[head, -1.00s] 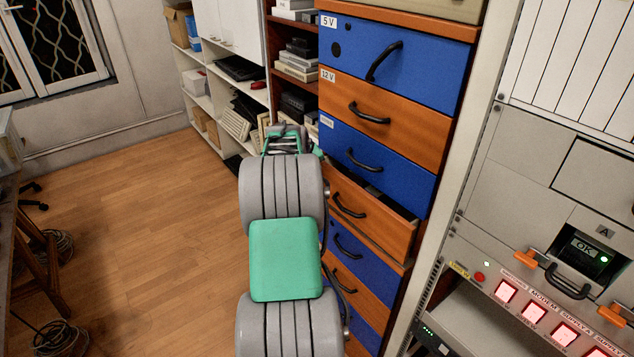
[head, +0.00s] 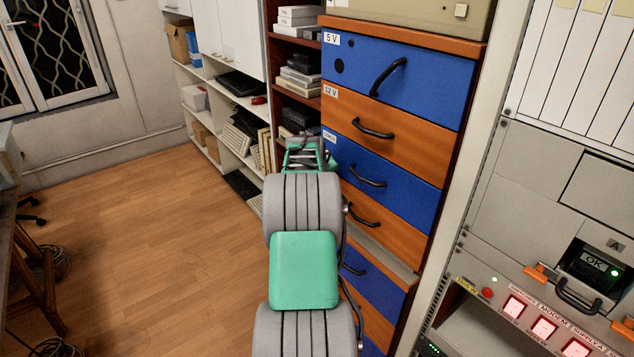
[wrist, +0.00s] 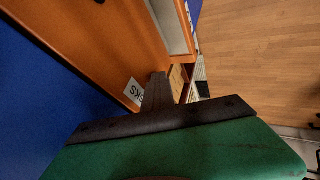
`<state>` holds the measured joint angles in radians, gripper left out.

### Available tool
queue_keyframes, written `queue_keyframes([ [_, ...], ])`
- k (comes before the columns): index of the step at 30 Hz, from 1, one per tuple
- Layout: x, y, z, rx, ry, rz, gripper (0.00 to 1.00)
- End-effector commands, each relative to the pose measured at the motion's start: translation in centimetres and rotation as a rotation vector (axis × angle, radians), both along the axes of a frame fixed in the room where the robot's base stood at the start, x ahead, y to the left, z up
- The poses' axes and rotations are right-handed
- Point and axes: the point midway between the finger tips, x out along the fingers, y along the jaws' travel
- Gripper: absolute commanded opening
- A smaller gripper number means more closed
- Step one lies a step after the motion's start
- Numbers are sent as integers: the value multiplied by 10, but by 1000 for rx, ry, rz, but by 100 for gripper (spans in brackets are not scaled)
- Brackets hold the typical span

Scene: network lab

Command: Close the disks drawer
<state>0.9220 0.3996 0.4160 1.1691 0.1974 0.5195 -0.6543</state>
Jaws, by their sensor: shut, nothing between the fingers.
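The disks drawer (head: 402,226) is the orange drawer fourth from the top, with a black handle (head: 362,209). In the head view its front looks flush, or nearly so, with the blue drawer above it. Its left part is hidden behind my arm. In the wrist view the orange drawer front (wrist: 112,42) fills the upper left, with a white label (wrist: 134,92) ending in "SKS". My gripper (wrist: 158,88) is shut and empty, its dark fingers beside that label at the drawer's edge. I cannot tell whether they touch it. In the head view the fingers are hidden.
Other blue and orange drawers, such as the 12 V drawer (head: 400,142), share the cabinet. A rack with lit red buttons (head: 543,327) stands close on the right. White shelves (head: 222,110) with equipment stand behind on the left.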

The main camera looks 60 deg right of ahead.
Motion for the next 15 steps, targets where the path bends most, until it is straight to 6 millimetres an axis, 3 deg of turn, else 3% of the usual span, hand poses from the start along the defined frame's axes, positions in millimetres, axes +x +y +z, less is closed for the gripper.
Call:
queue_keyframes([
  [5,9,38,-2,0,0,7,0],
  [9,0,60,35,-3,-3,7,0],
  [15,-8,87,69,2,0,11,0],
])
